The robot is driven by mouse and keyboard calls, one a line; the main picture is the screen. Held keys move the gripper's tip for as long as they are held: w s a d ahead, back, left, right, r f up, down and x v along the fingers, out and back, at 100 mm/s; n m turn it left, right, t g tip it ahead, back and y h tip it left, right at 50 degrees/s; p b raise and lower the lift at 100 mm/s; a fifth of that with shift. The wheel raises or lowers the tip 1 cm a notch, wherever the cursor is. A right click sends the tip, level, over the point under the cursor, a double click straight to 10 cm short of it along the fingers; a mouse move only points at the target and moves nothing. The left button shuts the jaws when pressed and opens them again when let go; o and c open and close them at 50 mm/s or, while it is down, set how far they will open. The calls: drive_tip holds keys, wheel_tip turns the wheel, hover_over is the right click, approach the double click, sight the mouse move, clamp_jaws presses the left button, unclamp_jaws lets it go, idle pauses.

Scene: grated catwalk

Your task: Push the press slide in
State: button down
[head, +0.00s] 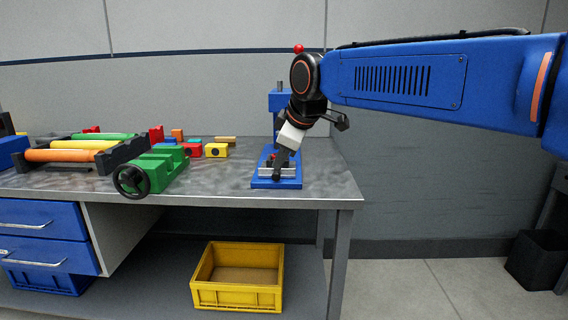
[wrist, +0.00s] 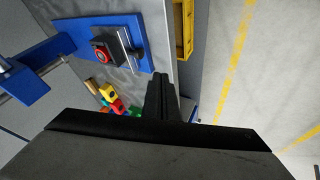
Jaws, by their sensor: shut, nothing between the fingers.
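The press stands near the right end of the workbench, with a blue base (head: 262,183) and a blue head (head: 278,101) on a column behind. In the wrist view its blue base (wrist: 85,22) carries a silver slide plate (wrist: 126,40) with a dark bar along its near side. A black block with a red ring (wrist: 103,47) sits against that plate. My gripper (head: 277,178) is shut and empty, pointing down at the front of the press and partly hiding the slide. In the wrist view my gripper (wrist: 160,76) appears beside the base's front edge; contact cannot be told.
A green vise (head: 152,172) with a black handwheel stands left of the press. A yellow crate (head: 236,297) is on the lower shelf.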

drive_tip(key=x, duration=0.3)
drive_tip(key=w+x, duration=0.1)
drive_tip(key=x, duration=0.2)
drive_tip(key=w+r+x, duration=0.1)
drive_tip(key=x, duration=0.2)
drive_tip(key=shift+w+d+f, duration=0.15)
drive_tip(key=shift+d+f, duration=0.15)
drive_tip(key=shift+w+d, duration=0.1)
drive_tip(key=shift+w, duration=0.5)
drive_tip(key=w, duration=1.3)
drive_tip(key=shift+w+d, duration=0.2)
drive_tip(key=shift+w, duration=0.05)
drive_tip(key=shift+w+r, duration=0.1)
drive_tip(key=shift+w, duration=0.25)
